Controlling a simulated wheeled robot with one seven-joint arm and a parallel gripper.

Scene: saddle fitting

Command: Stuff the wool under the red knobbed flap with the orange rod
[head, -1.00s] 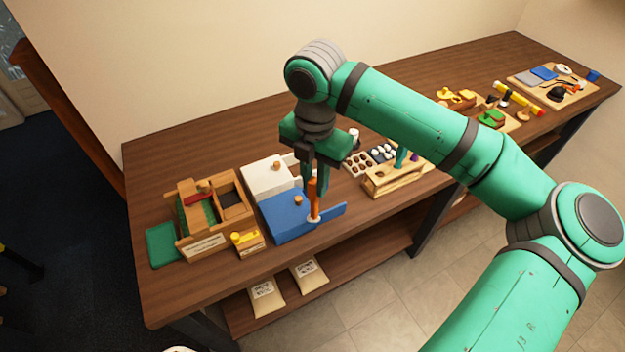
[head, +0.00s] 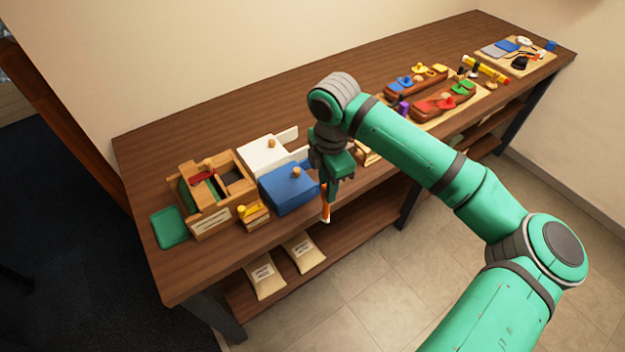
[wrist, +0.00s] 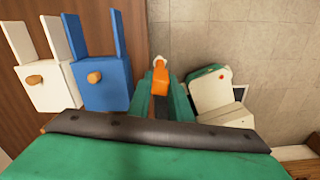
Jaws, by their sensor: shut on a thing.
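My gripper (head: 328,190) is shut on the orange rod (head: 326,210), which hangs down with a pale tip. It is near the table's front edge, just right of the blue box. In the wrist view the orange rod (wrist: 160,78) sits between the fingers of my gripper (wrist: 161,88), with floor behind it. A red knobbed flap (head: 446,102) lies on the front dark-red saddle-like block (head: 427,111) at the right, well away from my gripper. A green flap is beside it. I cannot make out the wool.
A blue box (head: 287,192) and a white box (head: 262,151), each with a wooden knob, stand left of my gripper. A wooden box (head: 212,222) and green tray (head: 170,228) are farther left. My arm crosses above the table and hides part of its middle.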

